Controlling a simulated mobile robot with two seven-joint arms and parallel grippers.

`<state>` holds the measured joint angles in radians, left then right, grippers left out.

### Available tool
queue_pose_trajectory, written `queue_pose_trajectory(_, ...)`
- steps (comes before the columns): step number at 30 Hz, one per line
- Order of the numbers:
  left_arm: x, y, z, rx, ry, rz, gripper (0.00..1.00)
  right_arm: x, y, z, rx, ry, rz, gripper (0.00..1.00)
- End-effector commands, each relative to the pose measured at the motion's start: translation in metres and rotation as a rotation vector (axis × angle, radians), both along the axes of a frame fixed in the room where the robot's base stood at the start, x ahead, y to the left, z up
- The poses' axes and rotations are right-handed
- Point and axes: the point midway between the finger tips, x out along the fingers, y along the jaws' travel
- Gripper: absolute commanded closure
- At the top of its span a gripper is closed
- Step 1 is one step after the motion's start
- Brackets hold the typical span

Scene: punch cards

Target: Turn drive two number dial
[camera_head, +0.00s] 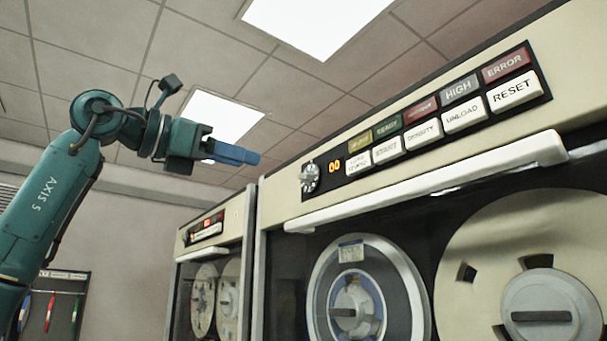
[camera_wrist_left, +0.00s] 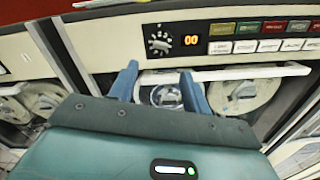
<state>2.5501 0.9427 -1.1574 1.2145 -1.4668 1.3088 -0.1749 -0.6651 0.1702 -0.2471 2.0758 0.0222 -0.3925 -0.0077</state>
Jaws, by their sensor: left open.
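The number dial (camera_head: 310,177) is a small silver knob at the left end of the black control strip on the large tape drive (camera_head: 282,235). An orange display (camera_head: 335,166) beside it reads 00. In the left wrist view the dial (camera_wrist_left: 159,42) sits above my gripper's fingers, with the display (camera_wrist_left: 191,40) to its right. My left gripper (camera_head: 250,157) is raised to the left of the dial, apart from it and pointing right. In the left wrist view its two blue fingers (camera_wrist_left: 160,82) are spread, with nothing held between them. My right gripper is not in view.
Labelled buttons (camera_head: 516,92), including RESET, line the strip right of the display. A long white handle (camera_head: 430,180) juts out below it, above the tape reels (camera_head: 366,290). A second drive (camera_head: 213,235) stands farther left. The air left of the panel is open.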

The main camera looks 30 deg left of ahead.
Motion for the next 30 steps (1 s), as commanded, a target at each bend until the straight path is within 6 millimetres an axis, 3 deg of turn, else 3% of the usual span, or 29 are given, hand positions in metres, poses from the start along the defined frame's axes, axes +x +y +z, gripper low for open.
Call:
queue_pose_trajectory(9, 0.063, -0.027, 0.002, 0.001, 0.004, -0.004, 0.52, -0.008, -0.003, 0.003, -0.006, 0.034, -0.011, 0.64)
queue_pose_trajectory(15, 0.093, -0.04, 0.001, 0.0, 0.004, -0.004, 0.52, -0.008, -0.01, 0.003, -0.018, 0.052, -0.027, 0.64)
queue_pose_trajectory(21, 0.106, -0.044, 0.0, -0.001, 0.001, -0.003, 0.52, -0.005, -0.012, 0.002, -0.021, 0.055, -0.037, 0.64)
queue_pose_trajectory(30, 0.107, -0.045, -0.001, -0.001, 0.001, -0.004, 0.53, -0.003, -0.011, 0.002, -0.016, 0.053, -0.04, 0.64)
